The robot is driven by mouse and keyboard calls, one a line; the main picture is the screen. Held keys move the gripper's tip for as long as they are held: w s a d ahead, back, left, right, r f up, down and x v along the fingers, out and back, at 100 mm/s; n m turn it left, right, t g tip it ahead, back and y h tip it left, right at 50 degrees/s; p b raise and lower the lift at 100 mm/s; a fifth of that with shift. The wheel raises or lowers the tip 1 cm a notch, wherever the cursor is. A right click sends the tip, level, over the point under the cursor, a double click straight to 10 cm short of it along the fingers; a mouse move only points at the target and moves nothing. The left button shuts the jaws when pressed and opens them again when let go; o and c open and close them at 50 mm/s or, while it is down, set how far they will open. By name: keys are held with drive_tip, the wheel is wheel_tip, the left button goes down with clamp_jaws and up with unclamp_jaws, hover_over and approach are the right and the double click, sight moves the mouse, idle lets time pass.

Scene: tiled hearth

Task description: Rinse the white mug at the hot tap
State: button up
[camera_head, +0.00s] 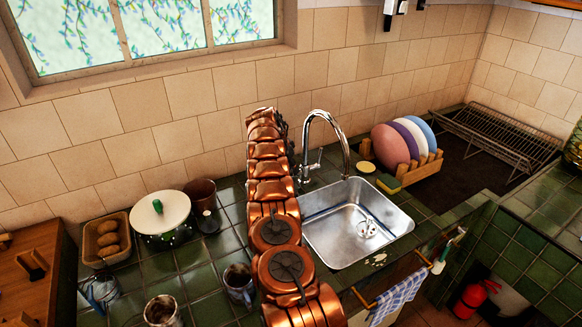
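The chrome tap (345,140) arches over the steel sink (328,228); no water shows running, and I see no hot marking. No plainly white mug can be made out. A greyish mug (239,284) stands on the green tiled counter left of my arm, and another metallic-looking mug (163,312) is at the bottom edge. My copper arm rises along the sink's left side. A dark part at its far end, perhaps my gripper (283,128), is mostly hidden behind the links, so its fingers and any held thing cannot be made out.
A white lidded pot (160,222), a brown cup (202,194) and an egg basket (107,238) stand on the left. Right of the tap are a sponge (388,184), a plate rack (422,170) and a wire rack (490,135). A checked towel (398,298) hangs at the front.

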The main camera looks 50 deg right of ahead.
clamp_jaws()
idle(0.4)
drive_tip(key=shift+f+b, duration=0.15)
drive_tip(key=shift+b, duration=0.65)
drive_tip(key=t+b, duration=0.1)
drive_tip(key=b, duration=0.6)
drive_tip(key=shift+s+r, duration=0.15)
drive_tip(key=shift+r, duration=0.05)
drive_tip(key=b, duration=0.3)
drive_tip(key=t+b, duration=0.1)
drive_tip(key=b, duration=0.3)
drive_tip(key=shift+s+f+m+h, duration=0.1)
drive_tip(key=shift+s+m+h, duration=0.2)
drive_tip(key=shift+h, duration=0.1)
drive_tip(key=shift+a+t+b, duration=0.1)
drive_tip(key=shift+t+b, duration=0.4)
drive_tip(key=shift+b, duration=0.55)
drive_tip(key=shift+s, duration=0.1)
drive_tip(key=shift+o, duration=0.2)
unclamp_jaws()
drive_tip(key=shift+a, duration=0.1)
